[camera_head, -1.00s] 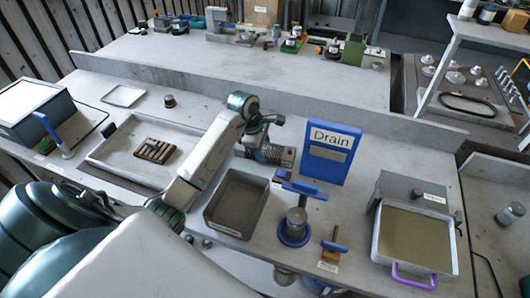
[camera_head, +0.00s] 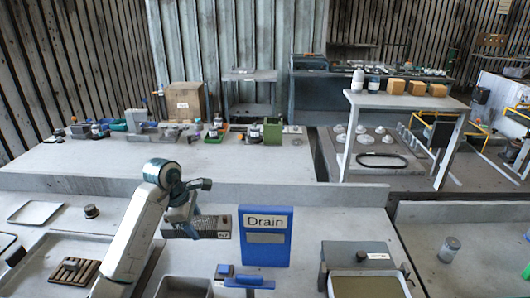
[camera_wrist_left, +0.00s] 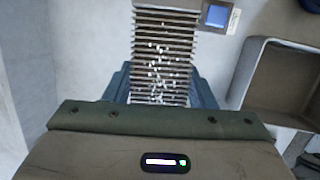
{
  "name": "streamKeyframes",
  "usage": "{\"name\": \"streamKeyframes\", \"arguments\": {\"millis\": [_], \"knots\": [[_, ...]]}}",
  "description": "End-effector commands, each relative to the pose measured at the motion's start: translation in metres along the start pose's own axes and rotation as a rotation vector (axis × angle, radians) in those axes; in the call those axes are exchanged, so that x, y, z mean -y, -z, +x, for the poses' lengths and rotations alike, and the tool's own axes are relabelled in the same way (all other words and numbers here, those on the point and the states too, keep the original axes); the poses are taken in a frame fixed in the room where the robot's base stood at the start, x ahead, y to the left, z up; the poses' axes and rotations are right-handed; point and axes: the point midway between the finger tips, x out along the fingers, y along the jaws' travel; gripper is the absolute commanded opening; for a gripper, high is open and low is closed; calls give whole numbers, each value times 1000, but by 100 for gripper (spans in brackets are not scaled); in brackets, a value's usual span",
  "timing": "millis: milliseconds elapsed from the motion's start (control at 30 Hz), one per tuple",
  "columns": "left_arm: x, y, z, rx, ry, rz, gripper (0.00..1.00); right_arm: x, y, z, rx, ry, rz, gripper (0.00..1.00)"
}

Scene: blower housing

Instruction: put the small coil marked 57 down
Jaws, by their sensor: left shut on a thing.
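The small coil (camera_head: 197,227) is a grey, finned block with a white tag at its right end; the tag's mark is too small to read surely. It is left of the blue Drain sign in the head view. My left gripper (camera_head: 186,205) is above it and shut on it. In the wrist view the coil (camera_wrist_left: 163,55) runs up from between the two dark blue fingers (camera_wrist_left: 162,92), with a blue patch at its far right corner. I cannot tell whether its underside touches the bench. My right gripper is not in view.
The Drain sign (camera_head: 265,236) stands close right of the coil. A grey bin (camera_head: 184,288) is in front, its wall also showing in the wrist view (camera_wrist_left: 246,75). A low ledge (camera_head: 330,194) runs behind. A tray with a slatted block (camera_head: 73,270) is left.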

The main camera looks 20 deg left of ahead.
Motion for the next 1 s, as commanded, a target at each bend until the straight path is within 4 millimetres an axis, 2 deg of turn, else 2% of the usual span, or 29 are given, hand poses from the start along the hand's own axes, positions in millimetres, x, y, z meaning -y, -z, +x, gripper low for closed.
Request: {"name": "streamKeyframes", "arguments": {"millis": [300, 533, 633, 733, 800, 1000], "knots": [[-4, 12, -15, 1, 104, 23, 9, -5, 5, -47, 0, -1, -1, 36], [-2, 19, -11, 4, 146, 33, 9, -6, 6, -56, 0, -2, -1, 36], [0, 21, -1, 5, 149, 33, 9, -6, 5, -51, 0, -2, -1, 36], [3, 26, 18, 5, 149, 34, 9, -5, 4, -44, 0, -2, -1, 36], [4, 27, 23, 5, 152, 31, 9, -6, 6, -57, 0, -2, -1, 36], [6, 34, 48, 5, 148, 33, 9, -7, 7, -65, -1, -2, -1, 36]]}}
